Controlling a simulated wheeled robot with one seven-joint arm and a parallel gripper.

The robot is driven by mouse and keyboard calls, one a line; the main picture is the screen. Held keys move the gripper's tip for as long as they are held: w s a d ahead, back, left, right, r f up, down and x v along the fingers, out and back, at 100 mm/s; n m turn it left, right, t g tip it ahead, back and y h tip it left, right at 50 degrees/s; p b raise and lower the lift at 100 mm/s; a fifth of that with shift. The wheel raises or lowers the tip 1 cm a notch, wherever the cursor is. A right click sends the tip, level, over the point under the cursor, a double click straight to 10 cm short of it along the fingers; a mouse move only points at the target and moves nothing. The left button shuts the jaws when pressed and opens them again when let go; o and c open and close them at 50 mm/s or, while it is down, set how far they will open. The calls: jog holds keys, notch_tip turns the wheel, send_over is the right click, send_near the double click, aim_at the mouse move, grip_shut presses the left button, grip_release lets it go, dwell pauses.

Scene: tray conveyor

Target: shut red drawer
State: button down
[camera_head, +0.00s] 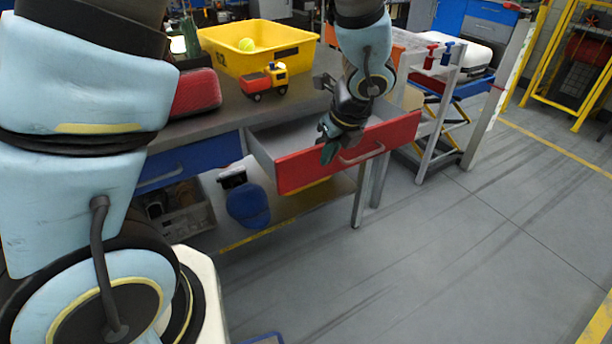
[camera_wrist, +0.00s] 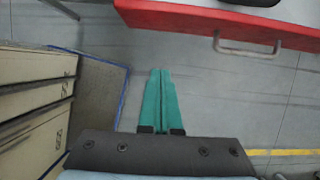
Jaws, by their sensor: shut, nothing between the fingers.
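The red drawer (camera_head: 300,172) under the workbench stands pulled out, and its grey inside shows behind the red front. A light handle (camera_head: 362,156) is on that front. In the wrist view the red front (camera_wrist: 185,18) crosses the top right, with its handle (camera_wrist: 245,50) below the edge. My gripper (camera_head: 328,153) has green fingers pressed together and empty. In the head view it overlaps the drawer front, left of the handle. In the wrist view the gripper (camera_wrist: 160,72) points toward the front, with floor visible between; I see no contact.
A blue drawer (camera_head: 190,162) sits shut to the left. The bench carries a yellow bin (camera_head: 262,64), a toy truck (camera_head: 263,82) and a red case (camera_head: 195,92). A trolley (camera_head: 436,128) stands at right. The floor (camera_head: 420,250) in front is clear. Cardboard boxes (camera_wrist: 35,95) show in the wrist view.

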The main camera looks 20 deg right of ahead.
aim_at(310, 169)
jog(key=x, duration=0.3)
jog(key=w+x, duration=0.1)
jog(key=x, duration=0.3)
jog(key=w+r+x, duration=0.1)
jog(key=x, duration=0.2)
jog(key=shift+w+a+f, duration=0.2)
jog(key=shift+a+f, duration=0.1)
jog(key=shift+f, duration=0.1)
jog(key=shift+w+f, duration=0.1)
jog(key=shift+w, duration=0.6)
jog(key=shift+w+a, duration=0.1)
jog(key=shift+w, duration=0.05)
